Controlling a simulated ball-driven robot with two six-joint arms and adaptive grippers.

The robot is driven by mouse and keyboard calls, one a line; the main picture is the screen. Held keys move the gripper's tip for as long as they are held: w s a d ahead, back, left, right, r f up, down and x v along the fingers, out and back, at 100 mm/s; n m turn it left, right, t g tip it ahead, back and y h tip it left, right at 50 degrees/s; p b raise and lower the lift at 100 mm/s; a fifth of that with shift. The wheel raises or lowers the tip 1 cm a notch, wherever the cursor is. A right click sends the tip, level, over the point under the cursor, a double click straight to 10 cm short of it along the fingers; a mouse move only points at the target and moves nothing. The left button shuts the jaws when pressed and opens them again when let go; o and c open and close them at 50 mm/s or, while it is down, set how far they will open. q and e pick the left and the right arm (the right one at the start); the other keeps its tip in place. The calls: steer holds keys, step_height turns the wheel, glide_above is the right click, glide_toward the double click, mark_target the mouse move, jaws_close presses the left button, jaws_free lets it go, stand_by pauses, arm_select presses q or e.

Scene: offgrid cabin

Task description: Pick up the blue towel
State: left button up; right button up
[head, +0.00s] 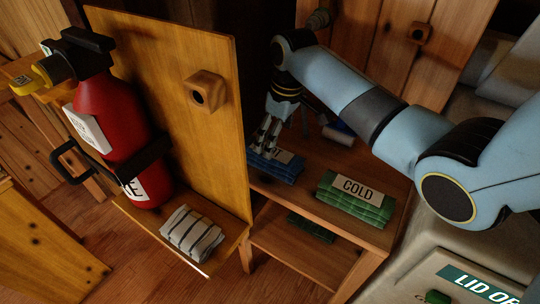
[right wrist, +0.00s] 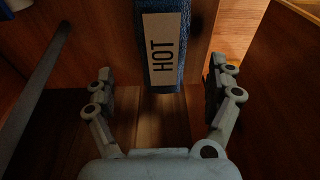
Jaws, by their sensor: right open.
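The blue towel (head: 275,171) lies folded at the left end of a wooden shelf top, partly hidden by my right gripper (head: 266,146). In the right wrist view the blue towel (right wrist: 166,84) carries a pale label reading HOT and lies ahead, between the lines of the two fingers. My right gripper (right wrist: 161,85) is open and empty, its fingers spread wider than the towel. It points down at the towel in the head view; I cannot tell whether it touches it. My left gripper is not in view.
Green towels (head: 354,201) labelled COLD lie right of the blue one, on the same wooden shelf (head: 305,192). A wooden panel (head: 190,140) with a red fire extinguisher (head: 112,125) stands close on the left. A striped cloth (head: 192,232) lies on its ledge.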

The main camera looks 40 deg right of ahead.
steer(key=shift+w+f, duration=0.15)
steer(key=shift+f, duration=0.4)
steer(key=shift+w+a+f, duration=0.1)
steer(key=shift+w+f, duration=0.05)
steer(key=shift+f, duration=0.15)
steer(key=f, duration=0.5)
steer(key=shift+w+a, duration=0.2)
steer(key=shift+a, duration=0.05)
steer(key=c, duration=0.6)
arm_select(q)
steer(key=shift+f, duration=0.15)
arm_select(e)
steer(key=c, duration=0.7)
